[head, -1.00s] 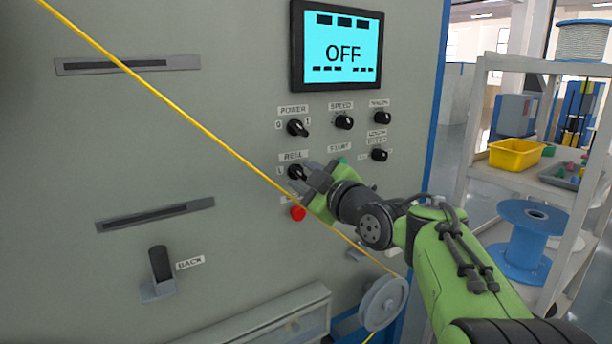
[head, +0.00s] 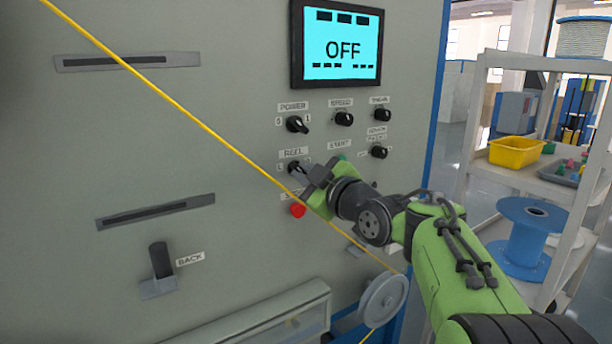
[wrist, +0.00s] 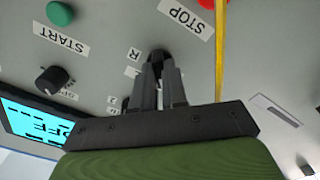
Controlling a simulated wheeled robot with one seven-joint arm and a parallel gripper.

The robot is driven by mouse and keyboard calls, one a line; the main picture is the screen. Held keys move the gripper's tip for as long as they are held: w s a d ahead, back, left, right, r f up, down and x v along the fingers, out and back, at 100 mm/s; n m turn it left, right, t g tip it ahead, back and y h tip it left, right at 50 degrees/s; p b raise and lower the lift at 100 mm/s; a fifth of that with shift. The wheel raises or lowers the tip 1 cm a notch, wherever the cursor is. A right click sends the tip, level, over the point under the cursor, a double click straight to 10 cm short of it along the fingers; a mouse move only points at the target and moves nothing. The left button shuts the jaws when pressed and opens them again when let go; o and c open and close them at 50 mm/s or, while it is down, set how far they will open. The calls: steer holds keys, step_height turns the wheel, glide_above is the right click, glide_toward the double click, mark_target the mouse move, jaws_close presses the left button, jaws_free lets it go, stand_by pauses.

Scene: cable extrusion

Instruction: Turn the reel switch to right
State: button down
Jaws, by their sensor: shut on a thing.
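The reel switch (head: 293,168) is a black knob under the REEL label on the grey machine panel, with an "L" mark on its left. My gripper (head: 305,172) reaches it from the right and partly hides it, including the right-hand mark. In the wrist view, the two dark fingers of my gripper (wrist: 158,66) are shut on the black reel switch (wrist: 158,53), and an "R" label is beside it. The exact pointing direction of the knob is hard to tell.
A yellow cable (head: 190,118) runs diagonally in front of the panel, passing close to my gripper, down to a grey pulley (head: 383,300). The red stop button (head: 298,211) is just below. The power switch (head: 297,124) is above. The screen (head: 337,47) reads OFF.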

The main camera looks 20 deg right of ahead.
steer(key=m+p, duration=0.1)
steer(key=m, duration=1.2)
steer(key=shift+m+p, duration=0.7)
steer(key=shift+m, duration=1.4)
steer(key=c, duration=1.2)
jaws_free()
steer(key=shift+o, duration=0.2)
steer(key=shift+d, duration=0.1)
